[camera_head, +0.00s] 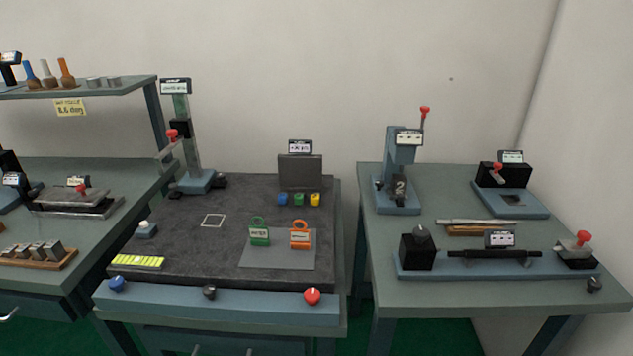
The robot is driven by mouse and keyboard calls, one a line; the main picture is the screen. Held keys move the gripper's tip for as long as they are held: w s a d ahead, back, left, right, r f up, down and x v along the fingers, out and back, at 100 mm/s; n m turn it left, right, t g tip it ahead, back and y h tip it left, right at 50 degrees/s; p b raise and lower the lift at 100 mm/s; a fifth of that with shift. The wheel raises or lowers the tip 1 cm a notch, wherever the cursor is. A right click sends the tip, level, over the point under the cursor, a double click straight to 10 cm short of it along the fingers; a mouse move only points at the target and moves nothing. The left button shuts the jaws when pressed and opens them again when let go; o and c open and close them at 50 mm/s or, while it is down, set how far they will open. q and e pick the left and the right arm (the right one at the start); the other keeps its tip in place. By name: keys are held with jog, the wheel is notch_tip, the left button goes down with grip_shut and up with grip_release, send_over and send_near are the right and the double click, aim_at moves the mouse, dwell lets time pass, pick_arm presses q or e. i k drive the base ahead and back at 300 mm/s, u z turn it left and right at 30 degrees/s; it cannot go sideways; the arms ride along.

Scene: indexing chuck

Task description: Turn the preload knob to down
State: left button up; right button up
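No knob carries a readable "preload" label, so I cannot tell which knob it is. On the middle bench's front rail are a blue knob (117,284), a black knob (209,292) and a red knob (312,296). Their markings are too small to read. Neither of my grippers is in view.
A black bar (495,254) lies along the blue base, with a red-handled clamp (577,247) at its right end. A lever press (398,180) stands behind. A gap separates the two benches.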

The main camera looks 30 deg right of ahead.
aim_at(378, 183)
jog(key=u, duration=0.5)
jog(key=i, duration=1.1)
jog(key=z, duration=1.25)
